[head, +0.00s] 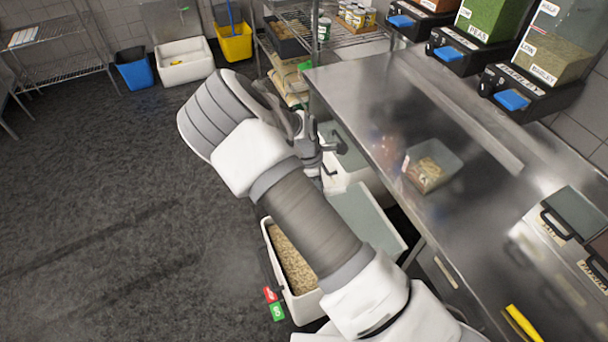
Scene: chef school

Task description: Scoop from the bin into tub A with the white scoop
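A white bin (272,236) of beige grain stands on the floor below the counter, its grey-green lid (366,214) tilted open. My arm crosses over the bin and hides part of it. A clear tub (455,163) stands on the steel counter with some beige pieces in it; no letter on it is readable. My gripper (318,158) is beyond the bin, beside the counter's left edge, partly behind my own wrist. Its fingers are too small and covered to tell whether they are open or hold anything. I cannot make out the white scoop.
The steel counter (400,115) is bare around the tub. Dispensers (520,95) line its back right, and dark-handled containers (570,222) stand at right. Another white bin (345,172) is under the counter. Floor at left is clear.

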